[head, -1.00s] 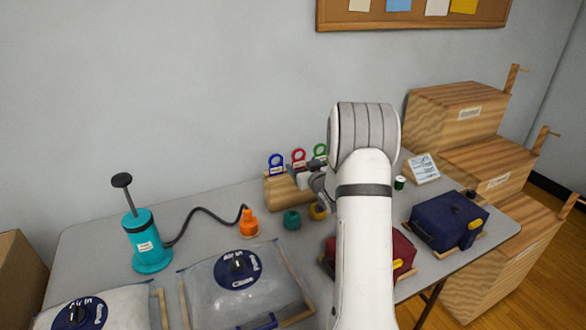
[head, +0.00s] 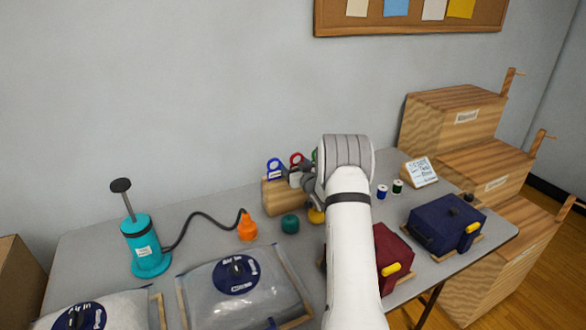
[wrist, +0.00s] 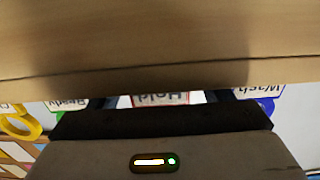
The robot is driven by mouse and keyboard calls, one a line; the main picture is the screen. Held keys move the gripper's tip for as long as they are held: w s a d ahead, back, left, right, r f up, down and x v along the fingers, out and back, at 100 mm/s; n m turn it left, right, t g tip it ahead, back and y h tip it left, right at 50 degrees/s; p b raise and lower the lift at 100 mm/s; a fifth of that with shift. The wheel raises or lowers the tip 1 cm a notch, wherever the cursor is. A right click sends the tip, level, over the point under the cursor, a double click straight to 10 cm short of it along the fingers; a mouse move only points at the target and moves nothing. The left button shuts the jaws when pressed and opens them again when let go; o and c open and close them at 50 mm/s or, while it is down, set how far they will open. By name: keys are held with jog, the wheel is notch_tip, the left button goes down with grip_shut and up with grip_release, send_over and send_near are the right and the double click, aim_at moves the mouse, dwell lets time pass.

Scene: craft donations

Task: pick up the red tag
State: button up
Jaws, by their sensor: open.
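The red tag (head: 296,158) stands on a wooden block (head: 286,198) at the back of the table, its red ring showing above my gripper in the head view. In the wrist view the red tag (wrist: 160,99) shows as a red-edged white label, upside down, reading "Hold". My gripper (head: 300,181) is open in front of it. In the wrist view the label lies between the fingers of my gripper (wrist: 160,104); I cannot tell whether they touch it. The blue tag (head: 275,168) is to its left; the green tag (head: 315,155) is mostly hidden by my arm.
The "Wash" label (wrist: 262,92) and "Ready" label (wrist: 67,104) flank the red tag closely. A teal yarn ball (head: 290,224) and a yellow one (head: 316,215) lie before the block. A teal pump (head: 146,245) stands left; maroon (head: 393,255) and navy (head: 446,222) bags lie right.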

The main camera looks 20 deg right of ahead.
jog(key=shift+c, duration=0.2)
jog(key=c, duration=1)
